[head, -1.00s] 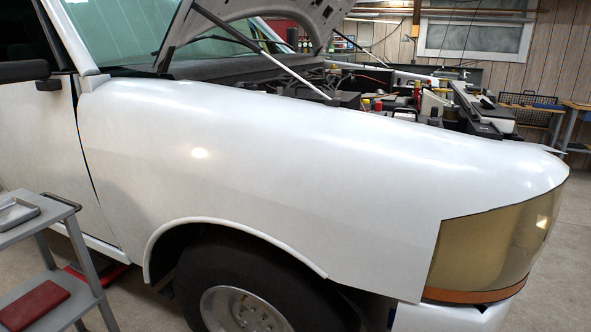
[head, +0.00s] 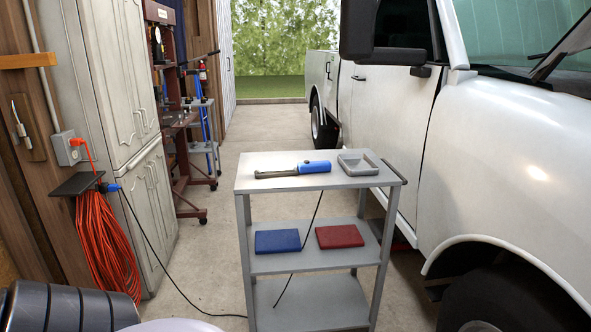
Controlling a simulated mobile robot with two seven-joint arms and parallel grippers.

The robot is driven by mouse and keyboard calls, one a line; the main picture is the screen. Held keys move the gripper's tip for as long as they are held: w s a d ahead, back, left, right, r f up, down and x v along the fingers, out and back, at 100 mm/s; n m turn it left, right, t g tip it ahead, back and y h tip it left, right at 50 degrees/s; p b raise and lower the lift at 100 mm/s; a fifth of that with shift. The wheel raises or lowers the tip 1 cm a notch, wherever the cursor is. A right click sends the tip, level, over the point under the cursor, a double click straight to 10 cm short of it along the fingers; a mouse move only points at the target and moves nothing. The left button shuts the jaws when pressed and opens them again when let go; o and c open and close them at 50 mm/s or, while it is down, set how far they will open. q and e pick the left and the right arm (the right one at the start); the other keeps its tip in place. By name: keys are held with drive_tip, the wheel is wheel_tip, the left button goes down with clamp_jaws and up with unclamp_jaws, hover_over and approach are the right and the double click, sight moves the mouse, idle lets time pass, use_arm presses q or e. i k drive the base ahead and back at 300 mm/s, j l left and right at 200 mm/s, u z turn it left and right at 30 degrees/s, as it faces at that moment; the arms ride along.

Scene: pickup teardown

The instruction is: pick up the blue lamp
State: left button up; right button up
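The blue lamp (head: 314,167), a long work light with a blue handle and a grey tube, lies on its side on the top shelf of a grey cart (head: 262,184). Its blue end points right, close to a shallow grey tray (head: 358,165). A thin black cord (head: 313,218) hangs behind the cart's top shelf, below the lamp; where it joins the lamp is hidden. Neither of my grippers shows in the head view.
A blue box (head: 278,241) and a red box (head: 339,236) lie on the middle shelf. The white pickup (head: 500,150) stands close on the right. Cabinets (head: 105,110) and a coiled orange cord (head: 103,245) line the left. Black cord crosses the floor between.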

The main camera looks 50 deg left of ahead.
sight(279, 170)
drive_tip(key=u, duration=1.7)
drive_tip(key=i+l+u, duration=0.25)
drive_tip(key=i, duration=0.25)
